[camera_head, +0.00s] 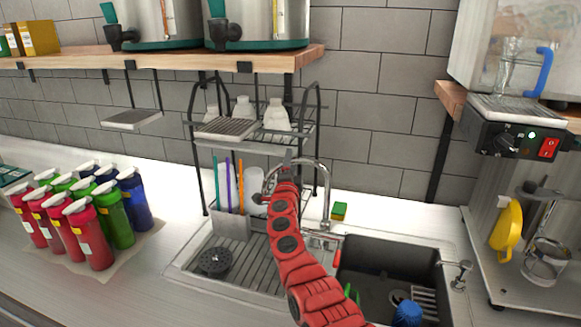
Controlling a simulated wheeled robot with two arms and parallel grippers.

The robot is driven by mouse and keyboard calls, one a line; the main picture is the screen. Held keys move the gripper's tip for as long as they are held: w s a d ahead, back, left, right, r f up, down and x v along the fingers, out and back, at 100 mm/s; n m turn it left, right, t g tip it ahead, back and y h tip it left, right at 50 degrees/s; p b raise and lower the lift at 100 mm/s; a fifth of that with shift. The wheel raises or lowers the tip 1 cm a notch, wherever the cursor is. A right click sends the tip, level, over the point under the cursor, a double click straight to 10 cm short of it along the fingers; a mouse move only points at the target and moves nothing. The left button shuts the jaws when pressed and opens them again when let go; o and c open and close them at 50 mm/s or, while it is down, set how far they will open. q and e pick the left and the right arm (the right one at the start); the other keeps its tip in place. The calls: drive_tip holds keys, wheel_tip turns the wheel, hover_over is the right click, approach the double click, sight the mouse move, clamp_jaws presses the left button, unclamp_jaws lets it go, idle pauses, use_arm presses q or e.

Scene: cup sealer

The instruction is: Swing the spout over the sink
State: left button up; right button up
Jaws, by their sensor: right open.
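The chrome faucet stands behind the sink (395,277), and its arched spout (323,178) rises from the base and curves to the left, towards the drainboard side. The sink basin is dark and lies to the right of the faucet base. My right arm is red and reaches up from the bottom of the view. My right gripper (281,170) is open at the left end of the spout; I cannot tell whether its fingers touch it. The wrist hides part of the spout's end. My left gripper is not in view.
A two-level dish rack (204,180) stands close behind and left of my gripper. The ribbed drainboard (242,262) holds a black drain piece. A green-yellow sponge (339,211) lies behind the sink. Several coloured bottles (92,235) stand left; a machine (520,140) stands right.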

clamp_jaws()
idle(0.3)
idle(1.2)
